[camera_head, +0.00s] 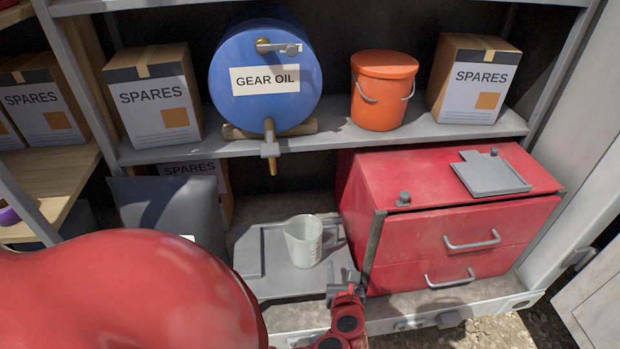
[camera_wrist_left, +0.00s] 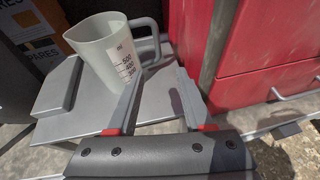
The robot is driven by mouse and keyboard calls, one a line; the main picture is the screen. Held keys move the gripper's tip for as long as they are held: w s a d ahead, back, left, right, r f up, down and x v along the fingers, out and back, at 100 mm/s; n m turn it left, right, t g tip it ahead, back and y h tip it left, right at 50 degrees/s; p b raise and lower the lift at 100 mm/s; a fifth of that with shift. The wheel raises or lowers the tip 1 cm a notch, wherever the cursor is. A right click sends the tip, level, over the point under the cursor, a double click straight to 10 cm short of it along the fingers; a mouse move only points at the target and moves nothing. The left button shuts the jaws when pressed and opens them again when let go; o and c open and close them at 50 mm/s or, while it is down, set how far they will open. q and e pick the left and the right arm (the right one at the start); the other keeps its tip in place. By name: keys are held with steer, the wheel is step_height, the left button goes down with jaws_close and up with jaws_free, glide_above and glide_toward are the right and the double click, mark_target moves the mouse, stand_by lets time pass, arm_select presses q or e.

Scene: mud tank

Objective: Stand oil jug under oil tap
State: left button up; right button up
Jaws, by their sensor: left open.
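The oil jug (camera_head: 303,243) is a pale translucent measuring jug standing upright on a grey tray (camera_head: 249,254). My right gripper is out of view.
A red drawer cabinet (camera_head: 400,185) stands close on the right of the jug. A dark grey panel (camera_head: 165,205) is at the left. The upper shelf (camera_head: 400,135) carries the drum, an orange bucket (camera_head: 383,95) and spares boxes (camera_head: 155,100).

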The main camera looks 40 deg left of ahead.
arm_select(q)
steer(key=b+x, duration=0.5)
steer(key=shift+s+a+f, duration=0.1)
steer(key=shift+s+f, duration=0.05)
steer(key=shift+f, duration=0.3)
steer(key=x, duration=0.3)
steer(key=p+x, duration=0.1)
steer(key=x, duration=0.1)
steer(key=shift+w+a+r, duration=0.15)
steer(key=shift+w+a, duration=0.15)
steer(key=shift+w, duration=0.05)
steer(key=shift+x, duration=3)
steer(key=shift+r, duration=0.1)
jaws_close()
